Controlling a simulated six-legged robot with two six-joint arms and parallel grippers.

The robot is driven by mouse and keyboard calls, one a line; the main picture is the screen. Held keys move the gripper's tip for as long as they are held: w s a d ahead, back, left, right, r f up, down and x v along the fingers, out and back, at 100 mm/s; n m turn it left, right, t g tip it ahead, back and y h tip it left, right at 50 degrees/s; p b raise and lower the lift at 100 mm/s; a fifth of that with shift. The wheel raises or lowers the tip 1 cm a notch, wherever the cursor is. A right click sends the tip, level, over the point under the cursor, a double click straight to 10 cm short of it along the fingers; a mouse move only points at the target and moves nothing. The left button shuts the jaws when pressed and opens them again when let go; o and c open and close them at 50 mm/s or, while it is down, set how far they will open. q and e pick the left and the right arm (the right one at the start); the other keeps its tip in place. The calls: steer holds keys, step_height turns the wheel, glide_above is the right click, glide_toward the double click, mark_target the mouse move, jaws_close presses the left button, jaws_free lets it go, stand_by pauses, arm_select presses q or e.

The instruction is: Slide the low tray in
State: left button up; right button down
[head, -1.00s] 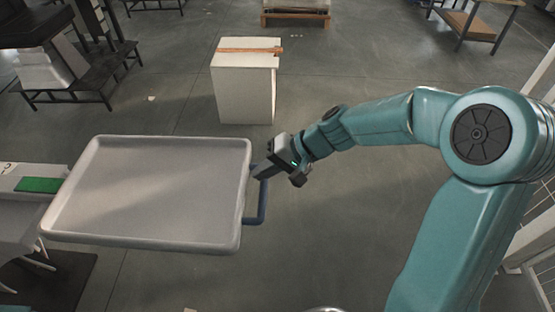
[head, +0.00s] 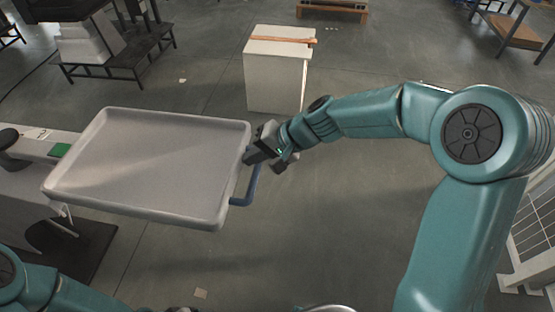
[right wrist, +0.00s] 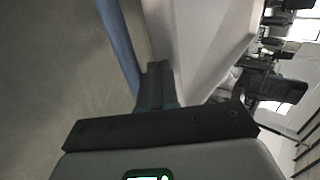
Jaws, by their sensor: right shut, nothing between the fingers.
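The low tray (head: 150,160) is pale grey, shallow and empty, with a raised rim. It is left of centre in the head view, its left end over a white stand (head: 25,190). A blue bar handle (head: 252,186) sticks out of its right end. My right gripper (head: 249,156) is shut and empty at the tray's right end, beside the far part of the handle. In the right wrist view the shut fingers (right wrist: 157,82) point between the blue handle (right wrist: 120,45) and the tray wall (right wrist: 205,45); exact contact is hard to tell. My left gripper is out of view.
A green patch (head: 60,150) shows on the white stand at the tray's left edge. A white box (head: 276,80) with an orange strip stands behind the tray. A dark stepped platform (head: 120,60) is at back left. Floor right of the tray is clear.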

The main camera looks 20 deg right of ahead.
mark_target(208, 157)
steer(key=w+a, duration=0.1)
steer(key=a, duration=0.1)
steer(key=w+a, duration=0.1)
steer(key=a, duration=0.1)
steer(key=w+a, duration=0.2)
steer(key=shift+w+a, duration=0.1)
steer(key=shift+w+a+r, duration=0.1)
steer(key=shift+a+r, duration=0.05)
steer(key=shift+r, duration=0.15)
